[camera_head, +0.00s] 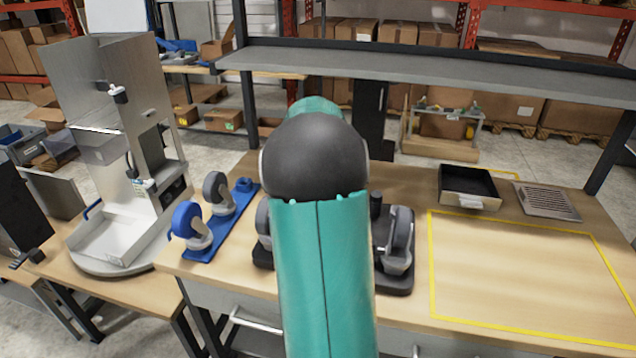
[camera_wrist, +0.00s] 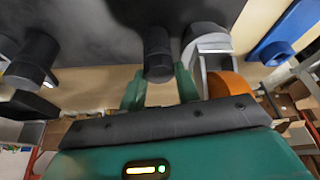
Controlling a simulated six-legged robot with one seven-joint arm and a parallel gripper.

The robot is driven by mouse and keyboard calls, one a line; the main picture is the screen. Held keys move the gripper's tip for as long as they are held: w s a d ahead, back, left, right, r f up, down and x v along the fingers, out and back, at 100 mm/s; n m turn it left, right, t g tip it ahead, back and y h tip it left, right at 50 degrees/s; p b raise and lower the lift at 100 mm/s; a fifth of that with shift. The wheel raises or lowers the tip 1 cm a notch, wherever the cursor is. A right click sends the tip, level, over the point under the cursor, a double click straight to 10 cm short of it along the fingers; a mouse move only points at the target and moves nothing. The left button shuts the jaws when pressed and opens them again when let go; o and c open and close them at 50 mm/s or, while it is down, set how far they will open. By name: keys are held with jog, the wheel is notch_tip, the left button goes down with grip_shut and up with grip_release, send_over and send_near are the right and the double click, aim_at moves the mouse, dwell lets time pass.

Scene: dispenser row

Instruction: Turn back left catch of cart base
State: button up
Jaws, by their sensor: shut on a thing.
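The dark cart base (camera_head: 398,278) sits on the workbench, with its middle hidden behind my arm. A grey caster (camera_head: 397,242) and a black upright knob (camera_head: 376,205) show at its right side. In the wrist view, the cart base (camera_wrist: 100,35) fills the upper part. My gripper (camera_wrist: 158,80) has its green fingers on either side of a black cylindrical catch (camera_wrist: 158,50) and is shut on it. A second black knob (camera_wrist: 35,55) is at the left. A grey caster bracket (camera_wrist: 205,45) with an orange part (camera_wrist: 230,86) stands just right of the fingers. The head view hides my gripper.
A blue fixture (camera_head: 210,225) with two casters lies left of the cart base. A black tray (camera_head: 468,188) and a grey vent plate (camera_head: 546,201) are at the back right. The yellow-outlined area (camera_head: 520,280) is clear. A grey shelf (camera_head: 420,65) spans the bench above.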

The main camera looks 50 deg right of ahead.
jog(key=o, duration=1)
jog(key=v, duration=1.4)
